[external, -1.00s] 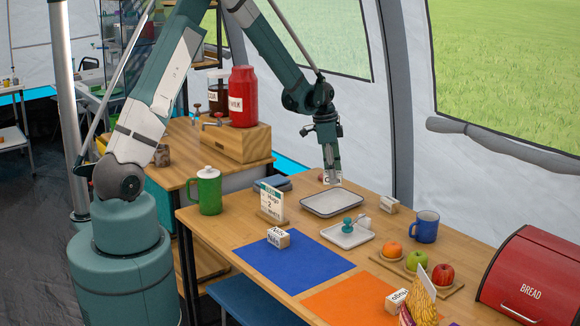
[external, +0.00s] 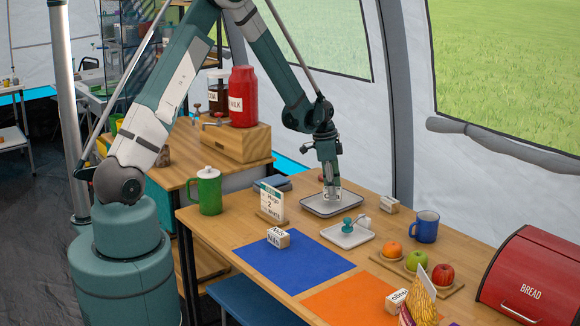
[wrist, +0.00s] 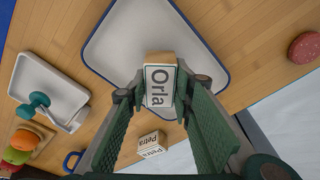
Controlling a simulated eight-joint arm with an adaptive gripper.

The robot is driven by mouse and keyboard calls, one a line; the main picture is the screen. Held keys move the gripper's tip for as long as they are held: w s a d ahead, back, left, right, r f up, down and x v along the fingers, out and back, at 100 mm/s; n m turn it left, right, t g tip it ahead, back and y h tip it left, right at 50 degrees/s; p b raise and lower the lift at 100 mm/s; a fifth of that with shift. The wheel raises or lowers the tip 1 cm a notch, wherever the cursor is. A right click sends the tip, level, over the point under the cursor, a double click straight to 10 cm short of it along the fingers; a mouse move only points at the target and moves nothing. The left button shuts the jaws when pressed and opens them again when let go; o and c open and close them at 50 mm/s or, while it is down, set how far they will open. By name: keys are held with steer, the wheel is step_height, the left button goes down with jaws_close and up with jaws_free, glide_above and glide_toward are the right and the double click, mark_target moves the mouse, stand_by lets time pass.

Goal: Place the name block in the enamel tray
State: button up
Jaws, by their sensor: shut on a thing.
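My gripper (external: 331,188) is shut on a name block (wrist: 158,91) that reads "Orla" in the wrist view. The block is white-faced with wooden sides. The enamel tray (wrist: 112,50) is white with a dark blue rim, and it also shows in the external view (external: 317,209). The gripper and block are over the tray in the external view. In the wrist view the block overlaps the tray's near edge. I cannot tell whether the block touches the tray floor.
A smaller tray (external: 347,239) with a teal object and a white piece stands in front. Another name block (external: 390,204), reading "Petra" in the wrist view, lies to the right. A blue mug (external: 425,227) and a sign (external: 272,202) stand nearby. A blue mat (external: 293,262) lies in front.

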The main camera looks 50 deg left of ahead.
steer(key=shift+f, duration=0.95)
steer(key=shift+f, duration=0.15)
steer(key=o, duration=0.9)
steer(key=shift+s+a+r+p, duration=0.2)
steer(key=shift+r+p, duration=0.05)
steer(key=shift+r, duration=1.8)
steer(key=shift+s+a+r+p, duration=0.2)
steer(key=shift+s+r+p, duration=0.05)
steer(key=shift+r, duration=1.8)
steer(key=shift+s+a+r+p, duration=0.2)
steer(key=shift+r+p, duration=0.05)
steer(key=shift+r, duration=1.8)
